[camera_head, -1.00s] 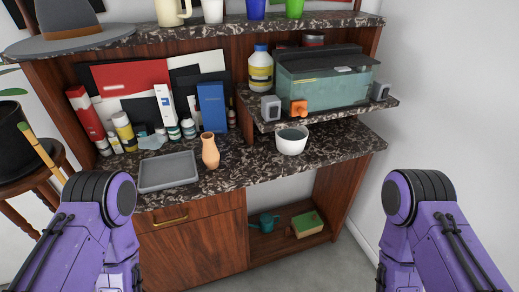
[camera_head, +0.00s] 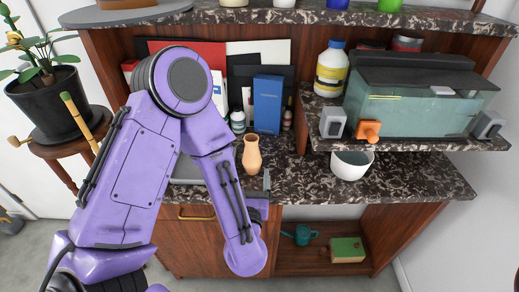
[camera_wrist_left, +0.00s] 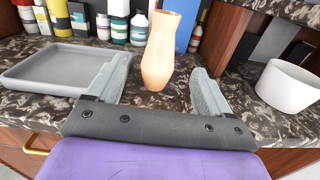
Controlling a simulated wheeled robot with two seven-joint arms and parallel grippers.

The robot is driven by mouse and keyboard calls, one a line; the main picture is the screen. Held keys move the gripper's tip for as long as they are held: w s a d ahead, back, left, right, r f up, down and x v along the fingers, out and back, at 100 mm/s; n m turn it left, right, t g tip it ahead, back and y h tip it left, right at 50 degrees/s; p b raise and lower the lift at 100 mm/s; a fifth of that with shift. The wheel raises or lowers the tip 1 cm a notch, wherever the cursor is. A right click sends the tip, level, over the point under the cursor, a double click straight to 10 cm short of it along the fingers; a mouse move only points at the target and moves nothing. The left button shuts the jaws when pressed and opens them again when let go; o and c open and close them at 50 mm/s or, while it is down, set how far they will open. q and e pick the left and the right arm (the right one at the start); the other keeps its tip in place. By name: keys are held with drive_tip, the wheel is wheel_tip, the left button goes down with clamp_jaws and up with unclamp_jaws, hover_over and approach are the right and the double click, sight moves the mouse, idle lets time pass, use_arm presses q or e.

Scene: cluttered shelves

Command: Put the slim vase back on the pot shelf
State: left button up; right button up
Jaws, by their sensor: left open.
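The slim vase (camera_head: 252,153), orange-tan with a narrow neck, stands upright on the speckled counter. It also shows in the left wrist view (camera_wrist_left: 162,45). My left gripper (camera_wrist_left: 160,72) is open, its two fingers pointing toward the vase, one to each side in the picture; I cannot tell whether they touch it. In the head view my left arm hides most of this gripper. The upper shelf (camera_head: 225,17) carries several pots or cups, including a blue and a green one; which board is the pot shelf is not marked. My right gripper is out of view.
A grey tray (camera_wrist_left: 50,72) lies left of the vase. A white pot (camera_head: 352,168) stands to the right, under a small raised shelf (camera_head: 420,145) bearing a glass tank (camera_head: 400,105). A blue box (camera_head: 267,105) and several bottles stand behind the vase. A potted plant (camera_head: 50,100) is far left.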

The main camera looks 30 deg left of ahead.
sight(252, 157)
use_arm(q)
drive_tip(key=shift+n, duration=0.3)
drive_tip(key=p+x, duration=0.1)
drive_tip(key=x, duration=0.4)
drive_tip(key=shift+w, duration=0.1)
drive_tip(key=shift+w+a, duration=0.2)
drive_tip(key=shift+a, duration=0.05)
drive_tip(key=p+x, duration=0.2)
drive_tip(key=x, duration=0.2)
drive_tip(key=shift+w+d+p, duration=0.15)
drive_tip(key=shift+p, duration=0.2)
drive_tip(key=shift+w+a+f, duration=0.25)
drive_tip(key=shift+w, duration=0.1)
drive_tip(key=shift+s, duration=0.1)
drive_tip(key=shift+c, duration=1.2)
drive_tip(key=c, duration=1.1)
drive_tip(key=shift+r, duration=0.1)
